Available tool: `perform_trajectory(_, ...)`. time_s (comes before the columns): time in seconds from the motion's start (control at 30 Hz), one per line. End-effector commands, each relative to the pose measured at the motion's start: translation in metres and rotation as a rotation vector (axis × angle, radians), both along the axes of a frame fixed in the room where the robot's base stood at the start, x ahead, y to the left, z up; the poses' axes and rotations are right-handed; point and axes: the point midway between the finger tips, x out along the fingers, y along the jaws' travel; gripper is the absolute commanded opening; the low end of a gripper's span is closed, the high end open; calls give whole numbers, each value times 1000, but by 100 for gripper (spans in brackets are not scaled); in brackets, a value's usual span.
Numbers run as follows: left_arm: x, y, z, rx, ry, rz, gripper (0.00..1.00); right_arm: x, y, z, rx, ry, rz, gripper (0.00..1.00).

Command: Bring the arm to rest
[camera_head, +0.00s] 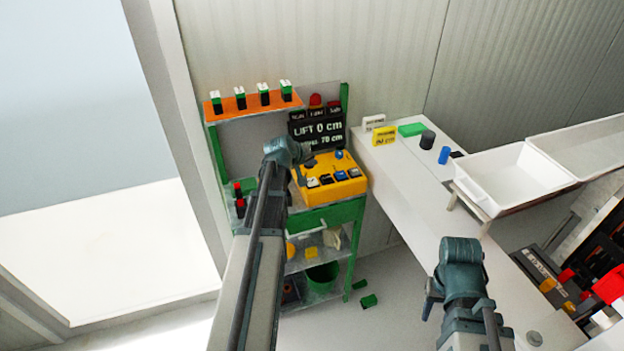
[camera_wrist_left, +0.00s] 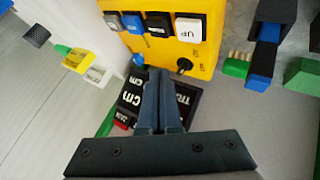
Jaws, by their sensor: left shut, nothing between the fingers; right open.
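My left arm reaches up from the bottom of the head view, and its gripper (camera_head: 303,168) is by the left edge of a yellow control box (camera_head: 335,187). In the left wrist view the left gripper (camera_wrist_left: 163,80) has its fingers together with nothing between them. The fingers cover part of a black display panel (camera_wrist_left: 133,98); I cannot tell whether they touch anything. In the head view that panel (camera_head: 317,131) reads "LIFT 0 cm".
A green-framed cart carries the yellow box, with an orange shelf (camera_head: 252,107) of several switches above. The white table holds a green block (camera_head: 411,129), a dark cylinder (camera_head: 427,139) and a blue cylinder (camera_head: 444,155). White trays (camera_head: 512,178) stand at right. Green pieces (camera_head: 368,300) lie on the floor.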

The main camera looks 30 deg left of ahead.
Motion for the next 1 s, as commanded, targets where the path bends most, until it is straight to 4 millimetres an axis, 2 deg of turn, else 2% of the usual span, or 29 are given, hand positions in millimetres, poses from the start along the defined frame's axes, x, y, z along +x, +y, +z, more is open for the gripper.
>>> perform_trajectory(0.57, 0, 0, 0, 0, 0, 0, 0, 0, 0, 0, 0, 0, 0, 47)
perform_trajectory(0.67, -1, -11, -2, 4, 13, -22, 0, 0, 0, 0, 0, 0, 1, 47)
perform_trajectory(0.77, -6, -50, -10, 21, 63, -98, 0, 0, 0, 0, 0, 0, 1, 47)
perform_trajectory(0.87, -22, -113, -23, 56, 151, -229, 0, 0, 0, 0, 0, 0, 1, 47)
perform_trajectory(0.9, -32, -141, -29, 76, 195, -293, 0, 0, 0, 0, 0, 0, 1, 47)
perform_trajectory(1.0, -64, -207, -42, 135, 309, -451, 0, 0, 0, 0, 0, 0, 1, 47)
